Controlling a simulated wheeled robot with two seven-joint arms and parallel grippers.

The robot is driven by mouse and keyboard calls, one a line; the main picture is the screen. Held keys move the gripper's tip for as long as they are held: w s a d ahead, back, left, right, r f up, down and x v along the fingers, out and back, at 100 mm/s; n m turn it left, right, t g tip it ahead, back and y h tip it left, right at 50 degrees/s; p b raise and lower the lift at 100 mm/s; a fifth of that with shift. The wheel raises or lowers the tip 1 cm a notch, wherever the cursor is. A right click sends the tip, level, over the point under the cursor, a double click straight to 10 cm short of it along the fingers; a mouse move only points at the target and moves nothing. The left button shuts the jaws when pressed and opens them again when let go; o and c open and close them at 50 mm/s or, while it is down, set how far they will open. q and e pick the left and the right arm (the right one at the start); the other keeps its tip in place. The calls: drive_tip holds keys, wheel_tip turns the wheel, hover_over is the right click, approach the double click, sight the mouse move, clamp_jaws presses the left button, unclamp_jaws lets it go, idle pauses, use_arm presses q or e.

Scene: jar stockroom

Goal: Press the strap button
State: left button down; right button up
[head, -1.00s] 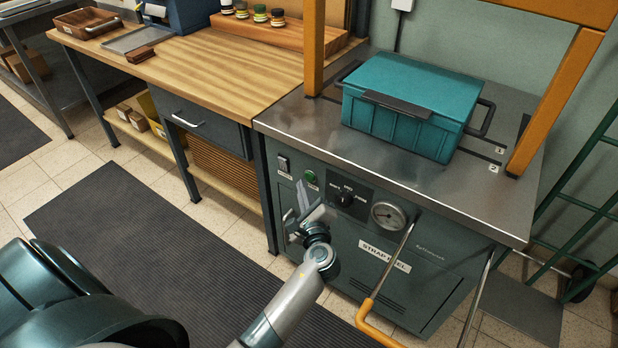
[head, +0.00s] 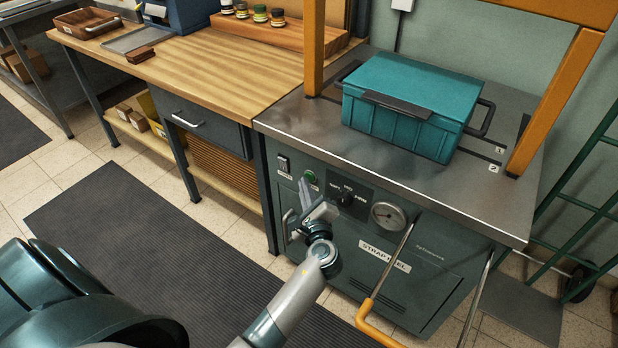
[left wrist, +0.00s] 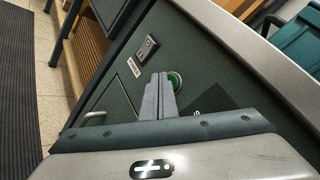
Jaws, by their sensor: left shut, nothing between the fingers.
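The green strap button (head: 311,177) is on the front panel of the strapping machine (head: 400,262), between a rocker switch (head: 284,163) and a black knob (head: 345,198). My left gripper (head: 303,188) is shut and empty. Its fingertips are just in front of the button in the head view. In the left wrist view the shut fingers (left wrist: 158,92) point at the green button (left wrist: 175,80) and cover its left part. I cannot tell whether they touch it. My right gripper is not in view.
A teal lidded crate (head: 408,108) stands on the machine's steel top under an orange arch (head: 558,100). A pressure gauge (head: 388,215) is right of the knob. A wooden bench (head: 215,72) adjoins on the left. Dark matting (head: 150,240) covers the floor in front.

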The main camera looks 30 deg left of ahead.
use_arm(q)
drive_tip(key=shift+w, duration=0.4)
idle(0.6)
idle(0.3)
drive_tip(key=shift+s+p, duration=0.3)
drive_tip(key=shift+s, duration=0.55)
drive_tip(key=s+p, duration=0.1)
drive_tip(key=s, duration=0.4)
drive_tip(key=shift+a, duration=0.2)
idle(1.0)
